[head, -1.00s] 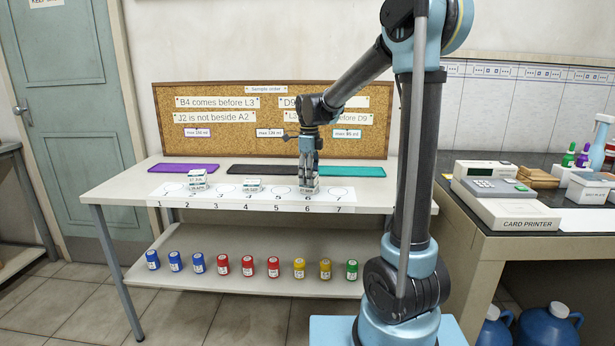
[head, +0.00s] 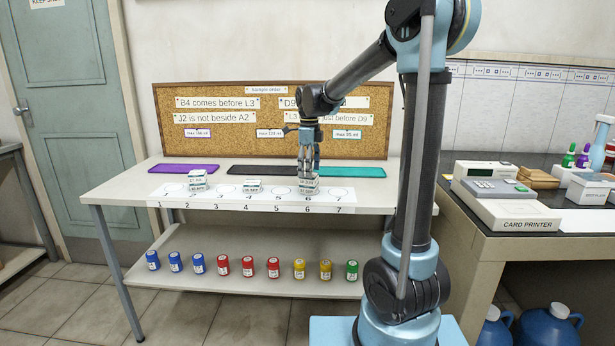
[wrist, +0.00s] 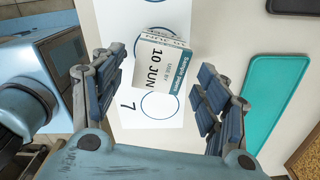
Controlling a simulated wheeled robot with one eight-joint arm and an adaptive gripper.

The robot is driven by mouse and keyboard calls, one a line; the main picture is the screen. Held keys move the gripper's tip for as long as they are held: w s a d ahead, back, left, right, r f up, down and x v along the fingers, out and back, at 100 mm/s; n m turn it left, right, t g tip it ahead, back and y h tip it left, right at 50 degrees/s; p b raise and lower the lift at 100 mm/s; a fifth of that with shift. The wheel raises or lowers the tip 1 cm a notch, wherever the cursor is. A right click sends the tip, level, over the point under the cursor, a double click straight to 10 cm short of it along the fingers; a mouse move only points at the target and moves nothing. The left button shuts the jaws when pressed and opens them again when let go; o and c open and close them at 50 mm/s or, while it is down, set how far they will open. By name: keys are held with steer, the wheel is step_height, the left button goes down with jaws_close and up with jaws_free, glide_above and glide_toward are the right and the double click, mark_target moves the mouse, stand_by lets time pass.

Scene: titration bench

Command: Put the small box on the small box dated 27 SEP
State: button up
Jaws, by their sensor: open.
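A small white box (wrist: 160,65) with a teal band reads "USE BY 10 JUN" in the wrist view, lying between the fingers of my gripper (wrist: 160,90) and apart from them. In the head view my gripper (head: 309,170) is open just above this small box (head: 308,182). That box rests on another small box (head: 308,191) at spot 6; the lower box's date is too small to read surely. Two more small boxes are stacked (head: 197,183) at spot 2. A single small box (head: 251,186) lies at spot 4.
The numbered white strip (head: 229,201) runs along the table (head: 115,193). Purple (head: 190,169), black and teal (head: 353,171) mats lie behind it. A corkboard (head: 225,148) stands at the back. Spot 7 is bare. Coloured jars stand on the lower shelf (head: 170,275).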

step_height(320, 180, up, 9)
steer(key=s+d+f+n, duration=0.2)
steer(key=s+d+n, duration=0.3)
steer(key=s+d, duration=0.3)
steer(key=s+d+f+n+t, duration=0.1)
steer(key=s+d+f+n, duration=0.5)
steer(key=s+f+n, duration=0.2)
steer(key=s+d+f+n+t, duration=0.1)
steer(key=s+d+f+n, duration=0.5)
steer(key=s+f, duration=0.6)
steer(key=s+n, duration=0.2)
steer(key=s, duration=0.1)
steer(key=shift+s+d+n, duration=0.3)
steer(key=shift+s+d, duration=0.05)
steer(key=shift+d, duration=0.05)
steer(key=shift+f, duration=0.1)
